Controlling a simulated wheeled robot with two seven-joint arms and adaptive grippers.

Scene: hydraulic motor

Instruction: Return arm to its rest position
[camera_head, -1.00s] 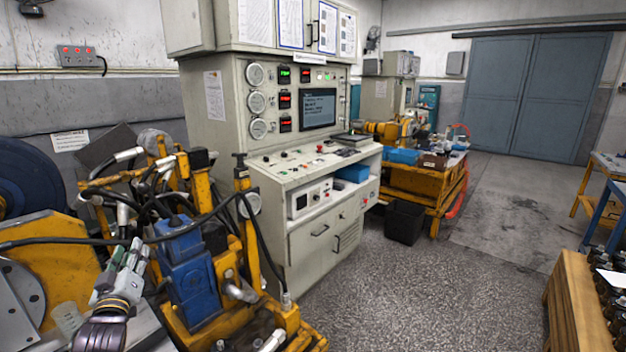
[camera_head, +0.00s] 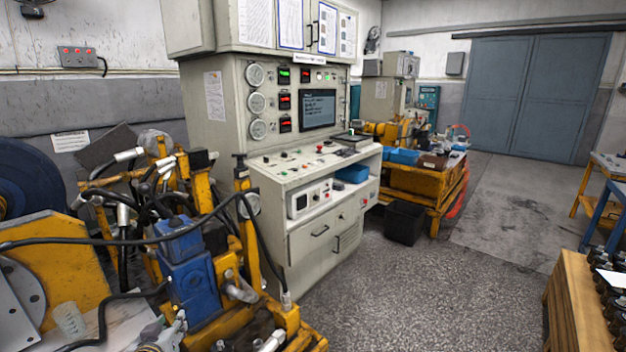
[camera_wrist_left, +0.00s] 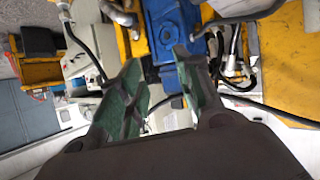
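My left gripper (camera_head: 168,330) shows at the bottom edge of the head view, with most of its arm out of frame. In the left wrist view my left gripper (camera_wrist_left: 160,88) has its two green-lined fingers spread wide, with nothing held between them. The blue hydraulic motor (camera_head: 190,275) sits in the yellow stand (camera_head: 255,325), just behind and to the right of the gripper. The motor also shows in the left wrist view (camera_wrist_left: 172,35), beyond the fingertips, apparently apart from them. My right arm and gripper are not in view.
Black hoses (camera_head: 105,240) cross above and beside the stand. A grey control cabinet (camera_head: 310,235) stands behind. A yellow workbench (camera_head: 430,190) and a black bin (camera_head: 405,222) are farther back. A wooden table (camera_head: 575,300) is at the right. The floor between is clear.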

